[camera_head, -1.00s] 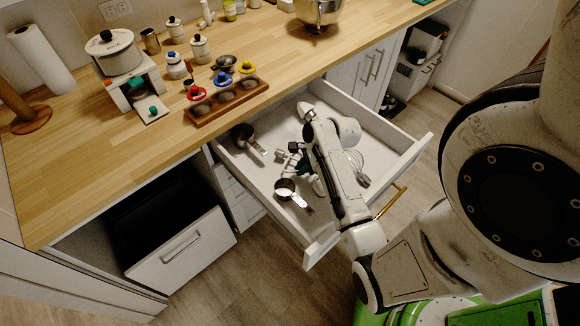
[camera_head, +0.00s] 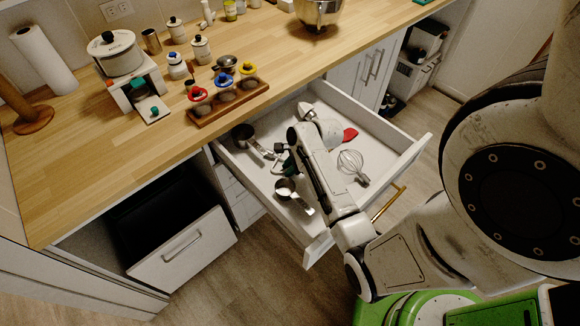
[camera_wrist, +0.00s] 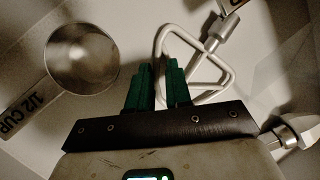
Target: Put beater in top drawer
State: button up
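The beater, a pale looped frame, shows in the wrist view (camera_wrist: 218,75) with its loop around and behind the green fingertips. My gripper (camera_wrist: 158,88) has its fingers close together, with one bar of the beater between them. In the head view my gripper (camera_head: 286,165) is low inside the open top drawer (camera_head: 398,160), near its left part. My arm hides most of the beater there. Whether the beater touches the drawer floor is not clear.
A half-cup measure (camera_wrist: 82,58) lies left of the fingers. The drawer also holds another measuring cup (camera_head: 243,136), a whisk (camera_head: 350,163) and a red utensil (camera_head: 350,135). The wooden counter (camera_head: 110,180) borders the drawer behind. A lower dark bin drawer (camera_head: 180,255) stands open at left.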

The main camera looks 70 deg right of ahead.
jog(key=shift+r, duration=0.1)
jog(key=v, duration=1.2)
